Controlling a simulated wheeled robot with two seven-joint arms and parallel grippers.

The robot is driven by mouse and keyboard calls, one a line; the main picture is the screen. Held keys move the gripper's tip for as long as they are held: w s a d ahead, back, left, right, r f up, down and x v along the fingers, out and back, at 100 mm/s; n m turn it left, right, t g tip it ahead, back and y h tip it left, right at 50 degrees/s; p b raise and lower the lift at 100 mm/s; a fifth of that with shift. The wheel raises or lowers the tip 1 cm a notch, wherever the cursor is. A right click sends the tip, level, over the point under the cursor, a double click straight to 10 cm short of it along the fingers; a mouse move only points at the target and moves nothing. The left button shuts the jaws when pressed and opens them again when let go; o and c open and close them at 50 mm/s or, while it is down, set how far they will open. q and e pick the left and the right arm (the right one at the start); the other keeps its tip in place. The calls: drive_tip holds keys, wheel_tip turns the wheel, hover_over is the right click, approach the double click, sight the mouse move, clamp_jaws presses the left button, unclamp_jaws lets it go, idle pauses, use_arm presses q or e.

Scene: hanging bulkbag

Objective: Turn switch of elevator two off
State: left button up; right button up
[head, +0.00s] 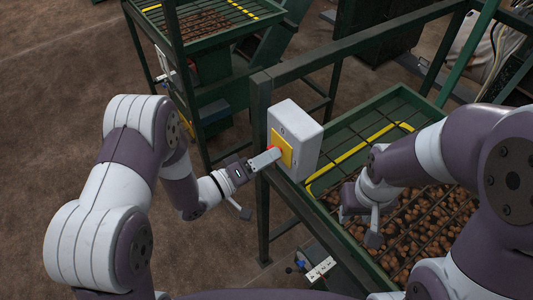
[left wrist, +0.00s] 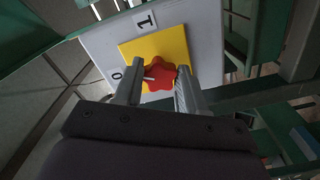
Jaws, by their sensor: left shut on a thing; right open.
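The switch is a red star-shaped knob (left wrist: 160,77) on a yellow plate (left wrist: 165,45), mounted on a grey-white box (head: 297,135). The box is fixed to a green post. In the left wrist view, a "1" label and a "0" label show beside the plate. A small white mark on the knob lies on its side toward the "0". My left gripper (head: 268,158) is shut on the knob, with one finger on each side of it. My right gripper (head: 371,225) is open and empty above the brown produce at the right.
A green frame rail (head: 360,40) runs behind and beside the box. A green hopper (head: 400,94) with a grid and brown produce lies to the right. Another green hopper (head: 220,40) stands at the back left. The brown floor (head: 50,110) at left is open.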

use_arm(q)
drive_tip(key=n, duration=0.1)
drive_tip(key=n+p, duration=0.1)
drive_tip(key=n, duration=0.1)
drive_tip(key=n+p, duration=0.1)
drive_tip(key=n, duration=0.1)
drive_tip(key=shift+r, duration=0.25)
drive_tip(key=shift+n, duration=0.4)
drive_tip(key=o, duration=1.1)
drive_tip(key=shift+c, duration=0.2)
drive_tip(key=shift+f, duration=0.1)
drive_tip(key=b+v, duration=0.3)
drive_tip(key=v, duration=0.9)
drive_tip(key=shift+s+a, duration=0.15)
drive_tip(key=shift+a, duration=0.15)
